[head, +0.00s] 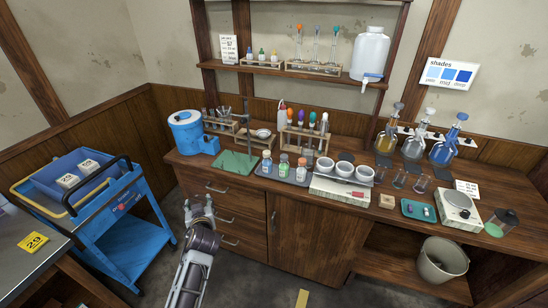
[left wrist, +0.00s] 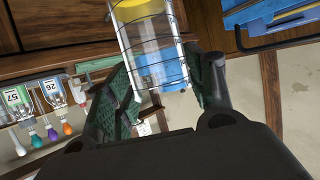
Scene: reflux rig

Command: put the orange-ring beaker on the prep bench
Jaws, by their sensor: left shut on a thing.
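My left gripper (head: 205,212) is in front of the drawers of the wooden bench (head: 345,231), above the floor. In the left wrist view its two green-padded fingers (left wrist: 160,86) are shut on a clear glass beaker (left wrist: 150,42) with dark lines around it. Yellow-orange bands show on the beaker; I cannot tell which one is its ring. The beaker is hard to make out in the head view. Neither picture labels a bench as the prep bench. My right gripper is not in view.
A blue cart (head: 125,244) stands left of my left arm. A grey table (head: 20,225) with a yellow card marked 29 (head: 33,242) is at the far left. The wooden bench top is crowded with racks, bottles and flasks. A bin (head: 442,262) sits at the lower right.

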